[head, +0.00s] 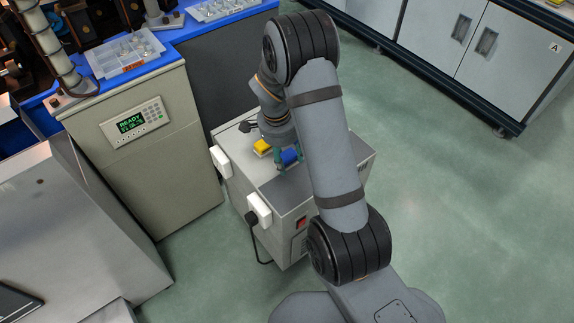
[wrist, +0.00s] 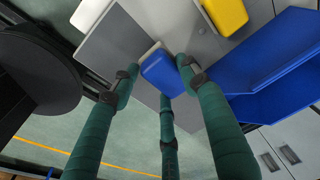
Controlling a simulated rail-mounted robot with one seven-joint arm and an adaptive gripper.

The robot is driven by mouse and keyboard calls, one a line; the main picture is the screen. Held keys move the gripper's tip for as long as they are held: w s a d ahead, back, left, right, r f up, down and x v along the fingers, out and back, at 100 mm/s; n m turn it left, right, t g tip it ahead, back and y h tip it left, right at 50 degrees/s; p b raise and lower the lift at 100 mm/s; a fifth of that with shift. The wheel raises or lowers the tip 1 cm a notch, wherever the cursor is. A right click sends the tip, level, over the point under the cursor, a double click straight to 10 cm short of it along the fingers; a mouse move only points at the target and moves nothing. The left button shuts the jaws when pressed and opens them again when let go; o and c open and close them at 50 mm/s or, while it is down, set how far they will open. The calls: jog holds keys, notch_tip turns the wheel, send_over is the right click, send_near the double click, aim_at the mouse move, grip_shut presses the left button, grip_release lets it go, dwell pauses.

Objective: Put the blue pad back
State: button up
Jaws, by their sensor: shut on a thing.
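The blue pad (head: 291,157) is over the top of the small grey cabinet (head: 330,183), close to the yellow pad (head: 262,147). My gripper (head: 289,158) reaches down from above with its green fingers around the blue pad. In the wrist view, the blue pad (wrist: 161,72) sits between the fingertips of my gripper (wrist: 158,76), with a pale edge along its upper left side. The yellow pad (wrist: 228,14) lies apart at the top, on a white base. I cannot tell whether the blue pad touches the surface under it.
White boxes (head: 258,208) are fixed to the cabinet's left side, with a black plug and cable below. A beige unit with a green display (head: 130,121) stands to the left. A blue bench holds clear trays (head: 125,55). The floor on the right is clear.

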aim_at(287, 166)
jog(key=shift+f+b, duration=0.4)
jog(key=shift+f, duration=1.55)
jog(key=shift+f, duration=0.2)
jog(key=o, duration=1.1)
jog(key=shift+r, duration=0.1)
jog(key=r+p, duration=0.1)
jog(key=r, duration=0.3)
jog(key=a+r+p, duration=0.1)
jog(key=r, duration=0.3)
jog(key=s+r, duration=0.1)
jog(key=r, duration=0.3)
jog(key=shift+a+p, duration=0.2)
jog(key=shift+p, duration=0.2)
